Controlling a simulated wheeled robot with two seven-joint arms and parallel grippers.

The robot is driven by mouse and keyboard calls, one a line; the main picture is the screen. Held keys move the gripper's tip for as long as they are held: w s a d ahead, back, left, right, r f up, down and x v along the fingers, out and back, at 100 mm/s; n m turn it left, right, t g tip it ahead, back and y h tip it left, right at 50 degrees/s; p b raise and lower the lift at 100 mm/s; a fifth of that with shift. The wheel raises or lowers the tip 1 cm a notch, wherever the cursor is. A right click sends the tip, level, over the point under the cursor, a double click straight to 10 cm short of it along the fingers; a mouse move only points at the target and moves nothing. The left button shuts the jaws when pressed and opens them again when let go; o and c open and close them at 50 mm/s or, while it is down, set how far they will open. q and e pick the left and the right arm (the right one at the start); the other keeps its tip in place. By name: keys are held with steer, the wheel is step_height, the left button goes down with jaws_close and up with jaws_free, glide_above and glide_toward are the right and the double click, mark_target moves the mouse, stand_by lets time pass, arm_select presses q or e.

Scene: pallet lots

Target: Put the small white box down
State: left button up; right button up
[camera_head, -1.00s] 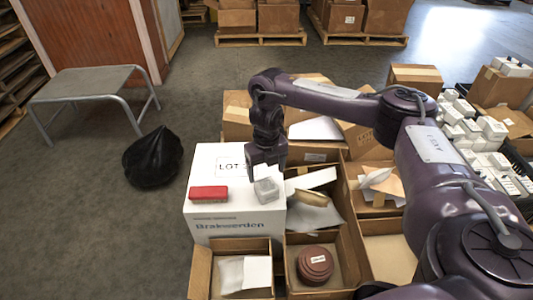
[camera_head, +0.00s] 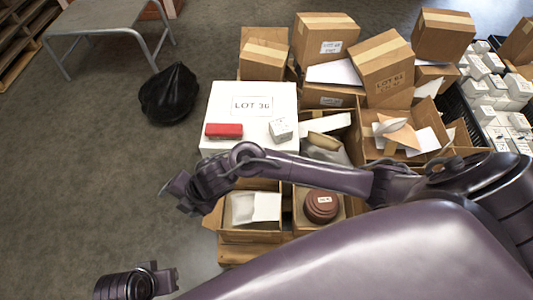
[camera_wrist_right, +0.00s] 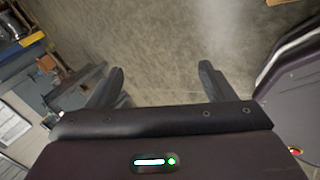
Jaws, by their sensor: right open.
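The small white box (camera_head: 281,129) rests on top of the large white LOT 36 box (camera_head: 252,136), near its right front corner. A red block (camera_head: 223,131) lies to its left on the same top. My right gripper (camera_head: 173,191) is in front and left of the large box, clear of the small white box. In the right wrist view its two fingers (camera_wrist_right: 160,79) stand wide apart with nothing between them, over bare floor.
Open cartons stand right of and in front of the large box, one with a brown round item (camera_head: 320,205). Taped cartons (camera_head: 381,70) are stacked behind. A black bag (camera_head: 169,93) and a grey metal table (camera_head: 97,17) are on the left.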

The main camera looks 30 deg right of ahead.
steer(key=s+d+f+m+g+h, duration=0.2)
steer(key=s+d+m, duration=1.2)
steer(key=m, duration=0.8)
steer(key=d+f+h, duration=0.1)
steer(key=d+h, duration=0.1)
steer(key=d, duration=0.1)
steer(key=shift+s+h, duration=0.3)
steer(key=shift+h, duration=0.1)
steer(key=shift+a, duration=0.1)
